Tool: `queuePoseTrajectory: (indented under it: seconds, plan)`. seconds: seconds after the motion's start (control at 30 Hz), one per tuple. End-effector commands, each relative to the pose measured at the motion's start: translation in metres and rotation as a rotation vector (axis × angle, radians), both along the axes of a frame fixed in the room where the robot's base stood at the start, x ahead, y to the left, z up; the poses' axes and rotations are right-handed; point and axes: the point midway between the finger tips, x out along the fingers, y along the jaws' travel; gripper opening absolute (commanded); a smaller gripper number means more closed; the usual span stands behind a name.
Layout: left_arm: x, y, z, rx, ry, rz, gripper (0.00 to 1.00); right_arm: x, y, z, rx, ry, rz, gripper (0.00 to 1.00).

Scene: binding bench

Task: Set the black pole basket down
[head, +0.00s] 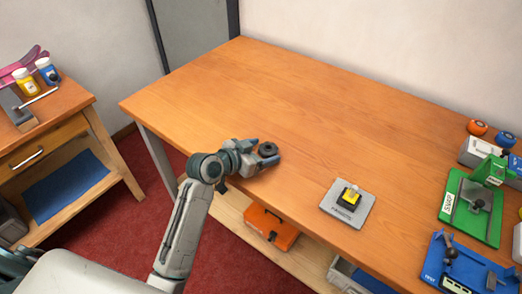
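The black pole basket (268,149) is a small dark round piece with a raised centre. It shows at the tip of my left gripper (262,153), over the front left part of the orange wooden bench (290,110). The gripper's fingers lie on either side of the basket and appear shut on it. I cannot tell whether the basket touches the bench top. My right gripper is not in view.
A grey plate with a yellow-and-black block (347,201) lies right of the gripper. Green (470,208) and blue (462,268) fixtures stand at the right. The bench's middle and back are clear. A side table (60,108) with bottles stands left. An orange case (271,227) sits below.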

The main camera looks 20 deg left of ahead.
Motion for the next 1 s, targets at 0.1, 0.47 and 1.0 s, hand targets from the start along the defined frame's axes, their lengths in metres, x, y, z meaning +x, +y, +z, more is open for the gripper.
queuePoseTrajectory:
  seconds: [0.1, 0.47, 1.0]
  plan:
    - [0.000, 0.000, 0.000, 0.000, 0.000, 0.000, 0.74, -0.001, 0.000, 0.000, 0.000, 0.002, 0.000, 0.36]
    - [-0.010, 0.007, 0.007, 0.004, -0.001, 0.002, 0.74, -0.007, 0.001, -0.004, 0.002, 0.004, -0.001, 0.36]
    - [-0.083, 0.052, 0.043, 0.005, -0.001, 0.000, 0.74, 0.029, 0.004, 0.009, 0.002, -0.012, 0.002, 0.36]
